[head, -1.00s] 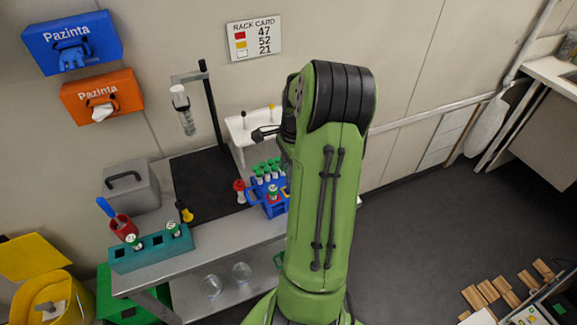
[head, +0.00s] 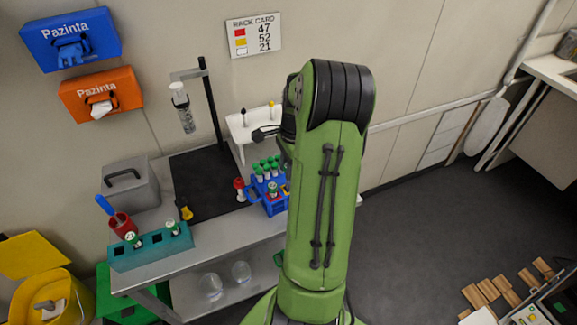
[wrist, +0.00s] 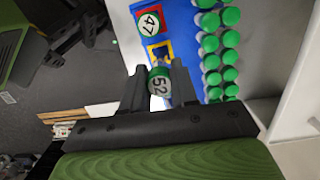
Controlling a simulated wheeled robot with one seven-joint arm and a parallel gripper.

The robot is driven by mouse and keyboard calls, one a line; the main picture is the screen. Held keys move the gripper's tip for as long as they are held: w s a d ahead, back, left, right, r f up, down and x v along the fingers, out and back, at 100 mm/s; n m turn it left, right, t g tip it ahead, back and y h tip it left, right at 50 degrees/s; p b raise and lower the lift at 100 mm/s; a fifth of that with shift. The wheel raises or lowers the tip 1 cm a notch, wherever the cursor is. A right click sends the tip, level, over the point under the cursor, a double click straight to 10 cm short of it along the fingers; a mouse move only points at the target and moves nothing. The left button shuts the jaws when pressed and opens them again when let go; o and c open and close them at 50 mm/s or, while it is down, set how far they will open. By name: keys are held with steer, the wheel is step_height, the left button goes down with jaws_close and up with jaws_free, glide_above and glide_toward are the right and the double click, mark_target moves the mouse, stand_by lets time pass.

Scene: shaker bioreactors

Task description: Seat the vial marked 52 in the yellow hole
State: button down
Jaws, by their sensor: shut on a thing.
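In the wrist view, my gripper (wrist: 160,90) is shut on the vial marked 52 (wrist: 159,84), which has a green cap edge and a white numbered top. The yellow-framed hole (wrist: 156,47) of the blue rack (wrist: 178,14) lies just beyond the vial and is partly covered by it. I cannot tell how far the vial's lower end is from the hole. The vial marked 47 (wrist: 149,22) sits in the red-framed hole beside it. In the head view, my arm hides the gripper and the right part of the blue rack (head: 273,208).
Several green-capped vials (wrist: 230,55) stand in rows along the rack. A teal rack (head: 121,262) with two vials stands at the bench's left. The rack card (head: 253,36) on the wall lists red 47, yellow 52, white 21. A red-capped item (head: 239,185) stands left of the blue rack.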

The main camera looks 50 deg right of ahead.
mark_target(287, 190)
steer(key=shift+f+b, duration=1.7)
steer(key=shift+f, duration=0.95)
stand_by(1.9)
steer(key=c, duration=0.8)
jaws_free()
steer(key=shift+r, duration=0.15)
steer(key=r+p, duration=0.1)
steer(key=r, duration=0.4)
steer(key=d+r+p, duration=0.1)
steer(key=r, duration=0.4)
steer(key=s+r, duration=0.1)
steer(key=r, duration=0.4)
steer(key=shift+d+r+p, duration=0.25)
steer(key=shift+d+p, duration=0.05)
steer(key=shift+p, duration=0.1)
